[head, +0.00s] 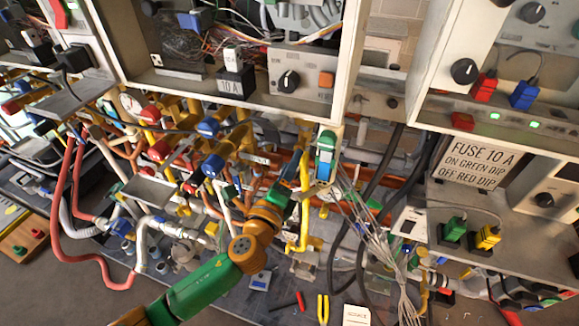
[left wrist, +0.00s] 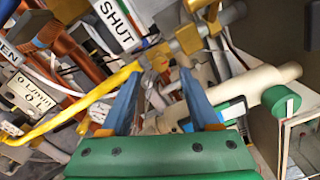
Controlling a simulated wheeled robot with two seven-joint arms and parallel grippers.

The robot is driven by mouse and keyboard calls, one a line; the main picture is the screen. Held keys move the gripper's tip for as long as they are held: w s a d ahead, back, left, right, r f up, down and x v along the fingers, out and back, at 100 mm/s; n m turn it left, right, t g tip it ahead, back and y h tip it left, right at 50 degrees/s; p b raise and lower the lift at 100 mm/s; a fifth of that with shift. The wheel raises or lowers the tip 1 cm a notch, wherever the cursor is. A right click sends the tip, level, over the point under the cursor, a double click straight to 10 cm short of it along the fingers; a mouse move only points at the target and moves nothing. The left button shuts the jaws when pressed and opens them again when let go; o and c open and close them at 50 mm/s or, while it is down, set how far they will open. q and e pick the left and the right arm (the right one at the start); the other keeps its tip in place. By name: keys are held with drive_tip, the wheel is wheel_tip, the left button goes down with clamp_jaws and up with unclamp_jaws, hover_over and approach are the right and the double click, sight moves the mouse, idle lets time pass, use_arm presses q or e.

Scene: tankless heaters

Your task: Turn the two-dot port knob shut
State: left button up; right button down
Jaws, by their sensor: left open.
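My left gripper (head: 297,172) reaches in from the lower left over the crowded pipes in the head view. In the left wrist view its two blue fingers (left wrist: 160,85) stand apart, with no object clearly held between them. A brass-yellow fitting (left wrist: 187,40) lies beyond the fingertips. White tags with dark dots (left wrist: 103,132) show at lower left. I cannot tell which knob is the two-dot one. My right gripper is not in view.
A beige pipe with a green end (left wrist: 280,101) runs close to the right finger. A yellow pipe (left wrist: 75,105) crosses at left. The white cabinet (head: 225,103) overhangs the pipes. Loose grey wires (head: 385,240) hang right of the gripper. Pliers (head: 323,308) lie below.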

use_arm(q)
drive_tip(key=shift+s+a, duration=0.15)
drive_tip(key=shift+s, duration=0.3)
drive_tip(key=s+a+f+n+g+y, duration=0.1)
drive_tip(key=s+a+f+n+g, duration=0.25)
drive_tip(key=f, duration=0.65)
drive_tip(key=s+a+f+n+g+y+b, duration=0.1)
drive_tip(key=s+a+f+n+g+y, duration=0.2)
drive_tip(key=f, duration=0.7)
drive_tip(key=s+a+f+n+g, duration=0.2)
drive_tip(key=a+f+n, duration=0.15)
drive_tip(key=f, duration=0.65)
drive_tip(key=s+a+f+n+g, duration=0.1)
drive_tip(key=s+f+n, duration=0.3)
drive_tip(key=s, duration=0.6)
drive_tip(key=s+a+f+n+g, duration=0.2)
drive_tip(key=s+f+n+g, duration=0.2)
drive_tip(key=s+f, duration=0.3)
drive_tip(key=s+a+f+n+g, duration=0.2)
drive_tip(key=s+f+n, duration=0.3)
drive_tip(key=s, duration=1)
drive_tip(key=shift+s+a+f+n+g+y+b, duration=0.2)
drive_tip(key=shift+s+n+g+y+b, duration=0.1)
drive_tip(key=shift+g, duration=0.15)
